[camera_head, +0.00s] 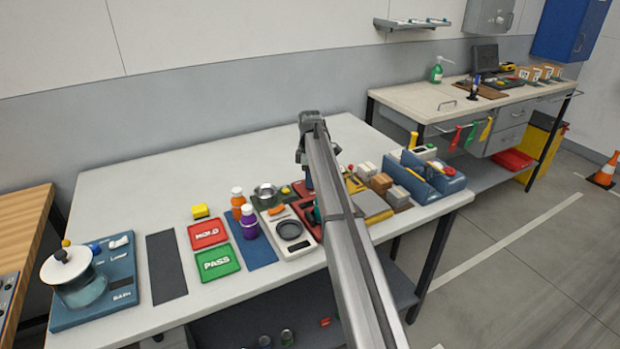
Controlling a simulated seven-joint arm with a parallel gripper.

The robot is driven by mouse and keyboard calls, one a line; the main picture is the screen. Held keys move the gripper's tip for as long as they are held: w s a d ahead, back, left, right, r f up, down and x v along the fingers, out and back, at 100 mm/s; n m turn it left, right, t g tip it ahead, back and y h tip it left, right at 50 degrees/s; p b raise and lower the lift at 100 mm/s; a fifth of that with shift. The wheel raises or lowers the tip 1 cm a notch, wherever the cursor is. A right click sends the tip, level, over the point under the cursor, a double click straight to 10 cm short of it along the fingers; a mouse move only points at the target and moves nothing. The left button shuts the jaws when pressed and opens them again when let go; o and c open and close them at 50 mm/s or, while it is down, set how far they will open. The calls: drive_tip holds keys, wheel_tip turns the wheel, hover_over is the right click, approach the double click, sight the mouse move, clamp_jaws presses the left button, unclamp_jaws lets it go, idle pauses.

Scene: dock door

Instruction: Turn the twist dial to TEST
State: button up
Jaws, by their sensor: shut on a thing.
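My gripper (307,174) points down over a red-based unit (304,214) in the middle of the long white table. It is shut on a small dark part there, which appears to be the twist dial. My own arm crosses in front and hides most of the dial and its surroundings. I cannot read the TEST mark or tell which way the dial points.
Left of my gripper are a white scale (285,252), a purple bottle (249,222), an orange bottle (238,202), a red HOLD pad (208,232) and a green PASS pad (217,263). Small boxes (397,196) and a blue bin (440,180) crowd the right.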

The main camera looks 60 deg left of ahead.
drive_tip(key=m, duration=1.1)
drive_tip(key=shift+m, duration=0.5)
drive_tip(key=o, duration=1.1)
drive_tip(key=shift+c, duration=0.2)
wheel_tip(320, 180, up, 14)
drive_tip(key=shift+f, duration=0.1)
idle(0.5)
